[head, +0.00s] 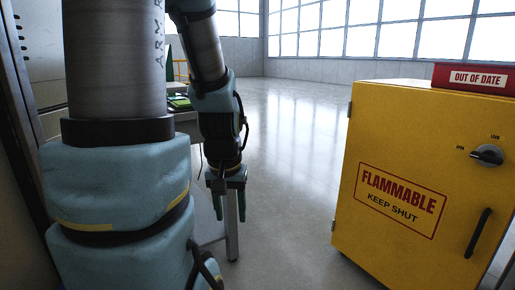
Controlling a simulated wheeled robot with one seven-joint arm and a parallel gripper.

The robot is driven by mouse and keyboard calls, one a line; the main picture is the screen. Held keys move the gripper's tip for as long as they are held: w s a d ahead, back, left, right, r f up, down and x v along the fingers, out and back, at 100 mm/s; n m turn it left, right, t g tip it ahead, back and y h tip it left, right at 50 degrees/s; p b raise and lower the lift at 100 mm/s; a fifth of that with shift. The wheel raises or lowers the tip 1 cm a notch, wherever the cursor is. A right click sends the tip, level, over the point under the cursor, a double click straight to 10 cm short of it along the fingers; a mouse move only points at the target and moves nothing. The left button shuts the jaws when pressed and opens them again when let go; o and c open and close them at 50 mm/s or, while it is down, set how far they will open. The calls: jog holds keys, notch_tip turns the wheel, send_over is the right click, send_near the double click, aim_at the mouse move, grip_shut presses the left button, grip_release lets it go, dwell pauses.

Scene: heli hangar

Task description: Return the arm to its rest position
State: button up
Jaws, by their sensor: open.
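My arm fills the left of the head view, with its upper link close to the camera and its forearm hanging down beyond it. My gripper (231,204) points down, with its two green fingers apart and nothing between them. It hangs in front of a grey table (210,229), beside one table leg. The arm hides much of the table.
A yellow flammables cabinet (414,140) stands at the right with its door shut. A red "OUT OF DATE" box (472,78) sits on top of it. Green items (179,102) lie on the table behind my arm. Open shiny floor (290,130) lies between table and cabinet.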

notch_tip(320, 180, up, 27)
jog(key=p, duration=2.6)
jog(key=shift+s+a+p, duration=0.25)
jog(key=shift+s+p, duration=0.05)
jog(key=shift+p, duration=0.1)
jog(key=shift+f, duration=0.1)
